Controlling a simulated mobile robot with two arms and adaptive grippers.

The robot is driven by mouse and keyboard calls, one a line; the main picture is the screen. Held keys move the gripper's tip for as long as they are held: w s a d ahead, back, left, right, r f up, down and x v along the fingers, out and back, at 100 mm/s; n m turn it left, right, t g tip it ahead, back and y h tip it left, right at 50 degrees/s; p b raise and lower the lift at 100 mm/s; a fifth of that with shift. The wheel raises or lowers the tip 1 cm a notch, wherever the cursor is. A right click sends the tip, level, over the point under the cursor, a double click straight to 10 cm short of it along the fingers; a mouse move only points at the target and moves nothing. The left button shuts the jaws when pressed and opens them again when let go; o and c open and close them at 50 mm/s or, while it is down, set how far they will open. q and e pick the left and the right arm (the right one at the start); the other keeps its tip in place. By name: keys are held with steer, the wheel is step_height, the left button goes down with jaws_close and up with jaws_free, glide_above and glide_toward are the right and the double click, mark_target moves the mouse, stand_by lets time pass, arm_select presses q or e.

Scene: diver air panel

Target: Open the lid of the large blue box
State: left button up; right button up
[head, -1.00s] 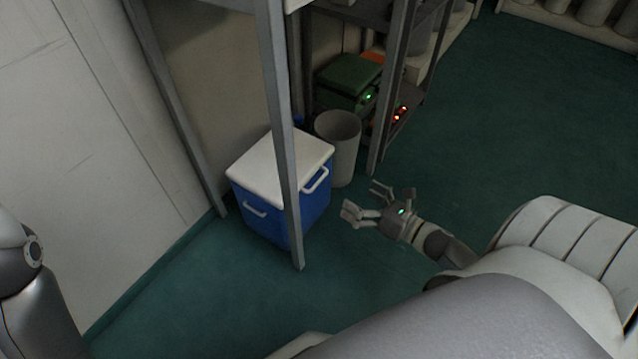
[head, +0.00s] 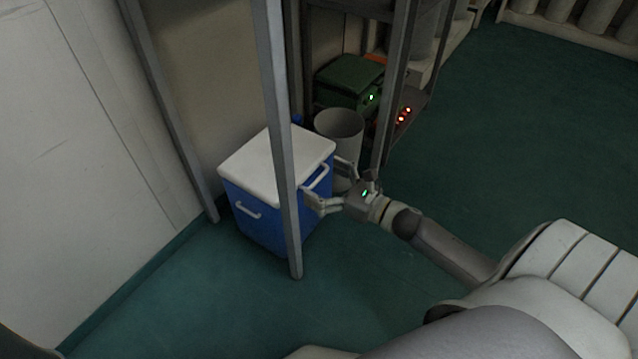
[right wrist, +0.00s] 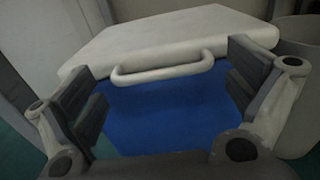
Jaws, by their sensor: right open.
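The large blue box (head: 262,223) stands on the floor under a metal frame, with its white lid (head: 250,165) closed. A white handle (head: 317,178) is on the side facing my right gripper, and another is on the front side. My right gripper (head: 328,183) is open and empty at the box's right side, with its fingers around the level of the near handle. In the right wrist view, the handle (right wrist: 163,73) lies between the two open fingers and a little ahead of them, just below the lid's edge (right wrist: 165,45). My left gripper is not in view.
A grey metal post (head: 277,120) stands in front of the box and hides part of it. A grey bin (head: 340,130) stands right behind the box, close to my right gripper. A green case (head: 348,78) sits on the shelf behind. Floor to the right is clear.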

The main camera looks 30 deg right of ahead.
steer(key=shift+w+a, duration=0.2)
steer(key=shift+w, duration=0.4)
jaws_close()
stand_by(0.4)
